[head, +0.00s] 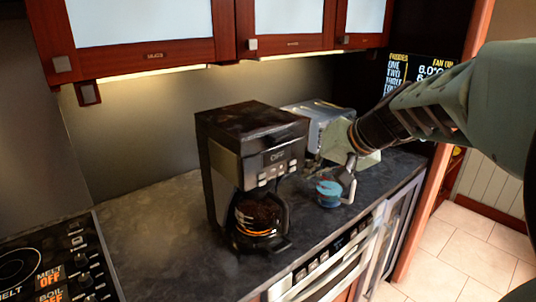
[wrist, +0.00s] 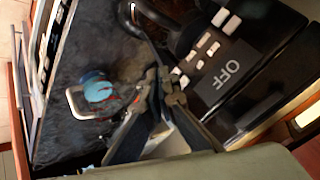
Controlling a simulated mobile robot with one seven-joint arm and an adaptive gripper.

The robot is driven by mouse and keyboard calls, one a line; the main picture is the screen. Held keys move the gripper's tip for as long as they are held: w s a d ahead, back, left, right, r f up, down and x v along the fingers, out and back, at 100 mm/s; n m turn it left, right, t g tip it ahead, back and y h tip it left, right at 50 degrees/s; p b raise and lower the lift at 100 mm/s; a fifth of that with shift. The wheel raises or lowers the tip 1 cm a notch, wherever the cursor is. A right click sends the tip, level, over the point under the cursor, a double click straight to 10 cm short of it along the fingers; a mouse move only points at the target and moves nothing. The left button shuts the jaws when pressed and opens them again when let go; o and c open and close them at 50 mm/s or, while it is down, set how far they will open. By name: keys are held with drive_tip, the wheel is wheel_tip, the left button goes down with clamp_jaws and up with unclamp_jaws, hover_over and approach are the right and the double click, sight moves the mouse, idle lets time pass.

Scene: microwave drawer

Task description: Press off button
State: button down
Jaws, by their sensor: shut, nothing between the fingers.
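A black and steel coffee maker (head: 252,135) stands upright on the counter. Its display (head: 279,156) reads OFF, with a row of small pale buttons (head: 271,175) below. No label is readable on the buttons. In the wrist view the display (wrist: 231,68) and buttons (wrist: 196,60) lie to the right of my fingertips. My gripper (head: 350,163) is shut and empty, to the right of the coffee maker, near a blue mug. In the wrist view my gripper (wrist: 166,82) points toward the button panel. Whether the tips touch a button cannot be told; they look apart in the head view.
The blue mug (head: 327,191) sits right of the coffee maker; a metal toaster (head: 311,112) is behind. A glass carafe (head: 258,215) sits in the coffee maker. A stove (head: 62,262) is at the left. Cabinets (head: 140,45) hang above. The counter (head: 160,225) is clear left of the coffee maker.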

drive_tip(key=s+d, duration=0.1)
drive_tip(key=s+d+b, duration=0.1)
drive_tip(key=s, duration=0.1)
drive_tip(key=shift+r, duration=0.15)
drive_tip(key=shift+w, duration=0.15)
idle(0.5)
drive_tip(key=p, duration=0.2)
drive_tip(key=w+a+p, duration=0.1)
drive_tip(key=shift+w+a+r+p, duration=0.1)
drive_tip(key=shift+w+r+p, duration=0.05)
drive_tip(key=shift+r+p, duration=0.15)
drive_tip(key=shift+f+p, duration=0.1)
drive_tip(key=shift+p, duration=0.35)
